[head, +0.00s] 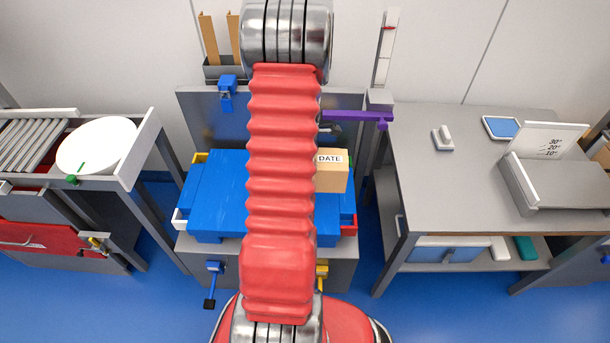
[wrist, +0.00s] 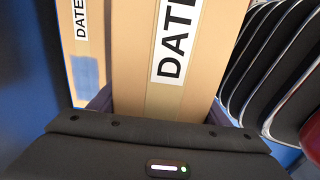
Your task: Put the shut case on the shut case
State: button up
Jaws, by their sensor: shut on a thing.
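In the wrist view my gripper (wrist: 160,108) is shut on a cardboard case (wrist: 205,45) with a white DATE label and a tape strip. A finger sits at each side of it. A second cardboard case (wrist: 92,50), also labelled DATE and with a blue patch, lies to the left, apart and seemingly lower. In the head view one DATE case (head: 331,180) shows at the right of my arm, over the blue surface (head: 218,195). I cannot tell which of the two it is. My arm hides my gripper and the other case there.
The blue surface tops a grey stand with coloured corner pieces. A purple part (head: 355,118) juts out behind it. A left bench holds rollers and a white disc (head: 97,146). A right table (head: 430,190) holds a grey angled stand and small items; its front left is clear.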

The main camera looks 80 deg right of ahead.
jog(key=w+d, duration=0.1)
jog(key=d, duration=0.4)
jog(key=w+d, duration=0.1)
jog(key=d, duration=0.4)
jog(key=w+d, duration=0.1)
jog(key=d, duration=0.4)
jog(key=shift+w+r, duration=0.1)
jog(key=shift+w, duration=0.1)
jog(key=shift+d, duration=0.15)
jog(key=shift+d, duration=0.2)
jog(key=shift+f, duration=1.8)
jog(key=shift+f, duration=0.6)
jog(key=o, duration=2.1)
jog(key=shift+a+f, duration=0.1)
notch_tip(320, 180, up, 13)
jog(key=shift+r, duration=0.15)
